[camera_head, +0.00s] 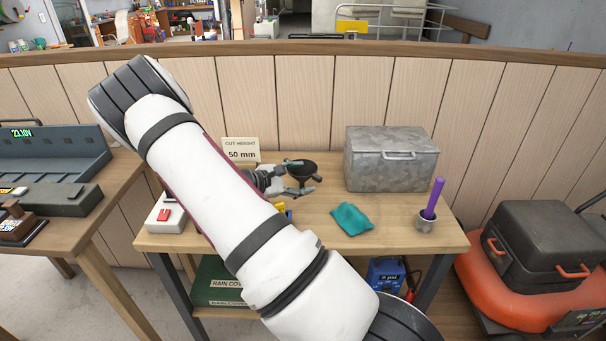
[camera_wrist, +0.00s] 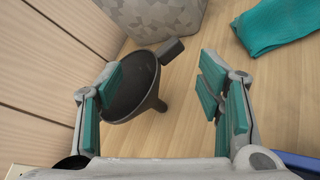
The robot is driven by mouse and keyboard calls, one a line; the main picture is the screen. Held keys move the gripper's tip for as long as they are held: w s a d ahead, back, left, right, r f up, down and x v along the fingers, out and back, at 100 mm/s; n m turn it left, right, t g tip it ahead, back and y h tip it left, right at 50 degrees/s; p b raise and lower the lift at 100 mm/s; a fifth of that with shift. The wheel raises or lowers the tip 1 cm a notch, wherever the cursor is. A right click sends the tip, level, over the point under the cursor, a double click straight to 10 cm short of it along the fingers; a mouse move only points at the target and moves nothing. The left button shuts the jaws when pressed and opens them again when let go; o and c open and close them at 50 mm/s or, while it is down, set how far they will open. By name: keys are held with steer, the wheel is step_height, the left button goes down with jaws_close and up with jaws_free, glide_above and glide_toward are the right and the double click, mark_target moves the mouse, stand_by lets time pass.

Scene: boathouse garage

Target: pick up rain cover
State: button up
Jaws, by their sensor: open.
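A green folded item or box (camera_head: 212,275) with a "RAIN COVER" label lies on the lower shelf, partly hidden behind my arm. My gripper (camera_head: 303,178) is open above the tabletop, well above and to the right of that green item. In the wrist view, my gripper (camera_wrist: 160,85) has its teal-padded fingers spread, with nothing held. A black funnel (camera_wrist: 135,85) lies partly between and beyond the fingers; I cannot tell if they touch it. The green item does not show in the wrist view.
The workbench (camera_head: 385,240) carries a metal box (camera_head: 390,165), a teal cloth (camera_head: 351,219), a cup (camera_head: 425,225) with a purple stick, a "CUT HEIGHT 50 mm" sign (camera_head: 240,150) and a white switch box (camera_head: 165,214). A blue device (camera_head: 384,275) sits below. An orange mower (camera_head: 510,290) stands right.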

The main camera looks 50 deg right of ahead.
steer(key=x, duration=0.4)
steer(key=shift+d+f+p, duration=0.25)
steer(key=shift+p, duration=0.05)
steer(key=shift+c, duration=0.2)
steer(key=c, duration=1.3)
steer(key=shift+r, duration=0.1)
